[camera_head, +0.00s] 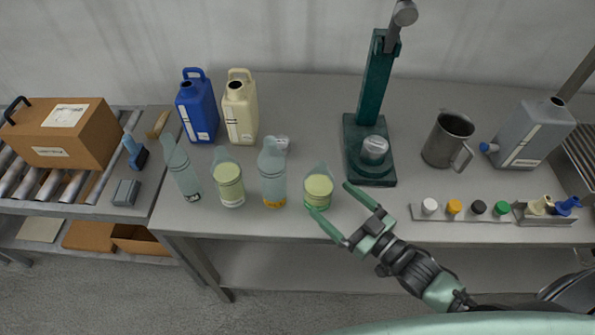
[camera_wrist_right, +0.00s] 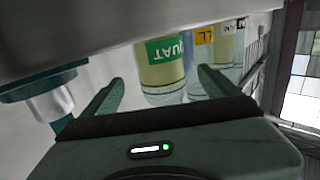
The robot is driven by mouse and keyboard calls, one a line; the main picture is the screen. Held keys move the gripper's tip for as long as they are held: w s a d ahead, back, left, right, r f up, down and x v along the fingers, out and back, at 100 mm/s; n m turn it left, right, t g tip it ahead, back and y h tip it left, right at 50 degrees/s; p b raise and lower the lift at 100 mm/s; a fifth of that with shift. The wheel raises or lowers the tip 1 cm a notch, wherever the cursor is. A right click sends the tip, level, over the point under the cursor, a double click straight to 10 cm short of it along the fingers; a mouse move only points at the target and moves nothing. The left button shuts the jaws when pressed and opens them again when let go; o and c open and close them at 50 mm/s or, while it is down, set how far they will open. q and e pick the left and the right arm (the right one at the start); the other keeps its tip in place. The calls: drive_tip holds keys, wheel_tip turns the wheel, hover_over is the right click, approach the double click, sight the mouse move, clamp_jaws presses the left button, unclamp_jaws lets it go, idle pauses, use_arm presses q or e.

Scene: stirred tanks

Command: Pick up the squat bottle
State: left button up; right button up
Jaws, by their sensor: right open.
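The squat bottle (camera_head: 318,187) is a clear, narrow-necked bottle with pale yellow-green contents and a green band low down. It stands upright near the table's front edge, at the right end of a row of bottles. In the right wrist view the squat bottle (camera_wrist_right: 161,68) shows a green label reading "QUAT", partly cut off. My right gripper (camera_head: 331,199) is open, just right of and in front of the bottle, fingers pointing at it. In the right wrist view my right gripper's fingertips (camera_wrist_right: 160,80) frame the bottle, with nothing held. My left gripper is not in view.
Similar bottles stand to its left: an orange-labelled one (camera_head: 272,178), a yellow-green one (camera_head: 229,183) and a slim one (camera_head: 183,175). A green stand (camera_head: 370,172) is behind right. A cap strip (camera_head: 465,213) lies along the front edge at right.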

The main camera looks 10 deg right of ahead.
sight(330, 195)
drive_tip(key=shift+w+a+r, duration=0.15)
drive_tip(key=shift+w, duration=0.15)
drive_tip(key=shift+r+p, duration=0.35)
drive_tip(key=shift+p, duration=0.05)
drive_tip(key=x, duration=0.1)
drive_tip(key=p+x, duration=0.1)
drive_tip(key=shift+w+a+r, duration=0.15)
drive_tip(key=shift+a+r, duration=0.05)
drive_tip(key=x, duration=0.2)
drive_tip(key=shift+w+a+f+p, duration=0.2)
drive_tip(key=shift+w+p, duration=0.1)
drive_tip(key=shift+p, duration=0.05)
drive_tip(key=c, duration=1.8)
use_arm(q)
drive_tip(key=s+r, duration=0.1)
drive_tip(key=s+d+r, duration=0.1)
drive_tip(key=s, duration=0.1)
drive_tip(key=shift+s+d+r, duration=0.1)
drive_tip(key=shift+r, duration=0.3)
